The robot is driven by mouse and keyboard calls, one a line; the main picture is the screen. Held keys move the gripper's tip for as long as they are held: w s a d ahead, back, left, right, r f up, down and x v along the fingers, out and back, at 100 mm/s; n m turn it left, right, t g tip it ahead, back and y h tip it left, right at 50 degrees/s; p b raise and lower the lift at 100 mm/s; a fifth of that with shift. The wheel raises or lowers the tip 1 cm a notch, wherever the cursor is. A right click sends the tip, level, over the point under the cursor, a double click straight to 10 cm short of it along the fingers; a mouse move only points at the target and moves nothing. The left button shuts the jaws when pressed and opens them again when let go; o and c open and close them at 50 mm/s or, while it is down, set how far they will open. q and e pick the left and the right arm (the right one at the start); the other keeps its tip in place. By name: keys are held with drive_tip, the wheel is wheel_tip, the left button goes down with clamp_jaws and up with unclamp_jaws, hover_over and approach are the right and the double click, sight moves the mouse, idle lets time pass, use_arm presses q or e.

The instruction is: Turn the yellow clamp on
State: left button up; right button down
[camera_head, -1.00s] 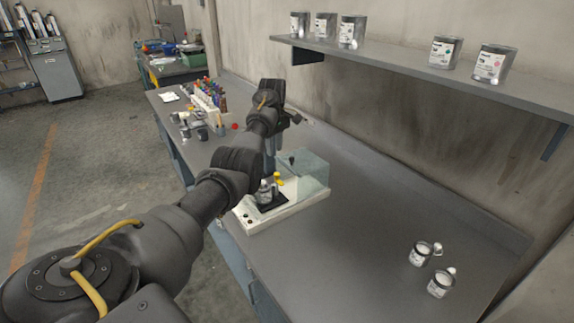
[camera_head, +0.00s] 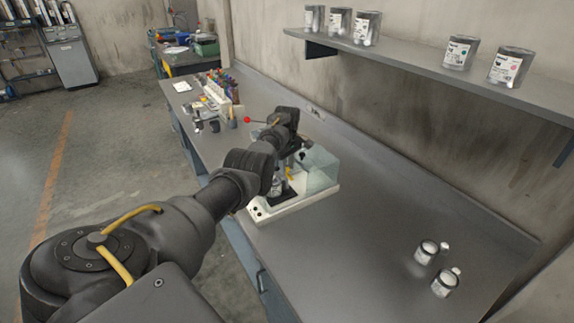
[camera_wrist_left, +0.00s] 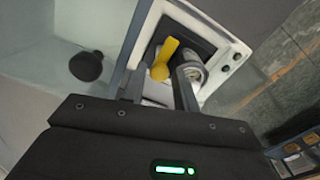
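The yellow clamp (camera_head: 289,173) is on a white machine (camera_head: 262,213) on the bench, beside a small metal can (camera_head: 276,187). In the left wrist view the yellow clamp (camera_wrist_left: 163,60) stands out ahead of my fingers, with the can (camera_wrist_left: 192,70) just right of it. My left gripper (camera_head: 285,163) is above the machine, fingers reaching down. In the left wrist view the fingers of my left gripper (camera_wrist_left: 158,88) are apart, with the clamp lying between their lines. I cannot tell whether they touch it. My right gripper is not in view.
A clear cover (camera_head: 320,170) with a black knob (camera_wrist_left: 86,66) stands on the machine beside the gripper. Two open cans (camera_head: 427,252) stand at the bench's right. A shelf (camera_head: 420,68) with cans runs along the wall. Bottles (camera_head: 217,88) stand farther back.

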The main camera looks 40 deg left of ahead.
use_arm(q)
drive_tip(key=shift+f, duration=0.2)
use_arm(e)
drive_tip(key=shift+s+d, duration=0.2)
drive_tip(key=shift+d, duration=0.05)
use_arm(q)
clamp_jaws()
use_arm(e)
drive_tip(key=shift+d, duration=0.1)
use_arm(q)
drive_tip(key=shift+m, duration=0.3)
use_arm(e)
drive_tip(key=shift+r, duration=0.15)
use_arm(q)
drive_tip(key=m+p, duration=0.1)
drive_tip(key=m, duration=0.2)
drive_tip(key=shift+r, duration=0.1)
drive_tip(key=m, duration=0.4)
drive_tip(key=shift+p, duration=0.3)
drive_tip(key=m, duration=0.5)
drive_tip(key=m+b, duration=0.1)
drive_tip(key=m, duration=0.4)
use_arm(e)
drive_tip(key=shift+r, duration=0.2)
use_arm(q)
drive_tip(key=shift+m, duration=0.3)
